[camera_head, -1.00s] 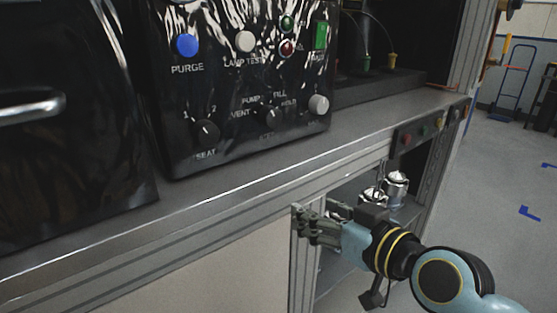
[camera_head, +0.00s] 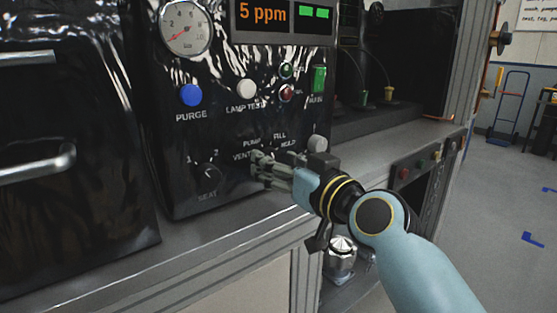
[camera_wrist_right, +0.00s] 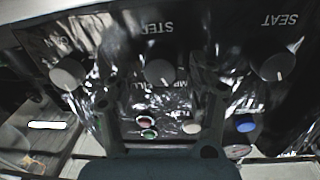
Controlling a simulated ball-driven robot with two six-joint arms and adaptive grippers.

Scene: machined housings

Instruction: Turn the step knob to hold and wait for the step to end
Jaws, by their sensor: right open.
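The step knob (camera_wrist_right: 161,72) is a grey round knob in the middle of the right wrist view, with the STEP label upside down above it. Its pointer setting is not clear to me. In the head view it is hidden behind my right gripper (camera_head: 262,168), which is in front of the black panel near the VENT, FILL and HOLD labels. In the wrist view my right gripper (camera_wrist_right: 160,92) is open, its two fingers on either side of the step knob; I cannot tell whether they touch it. My left gripper is not in view.
The seat knob (camera_head: 209,173) is left of my gripper and a pale knob (camera_head: 317,145) to its right. Above are the purge button (camera_head: 190,95), lamp test button (camera_head: 247,90), gauge (camera_head: 185,27) and display (camera_head: 264,13) reading 5 ppm. The bench ledge (camera_head: 240,218) runs below.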

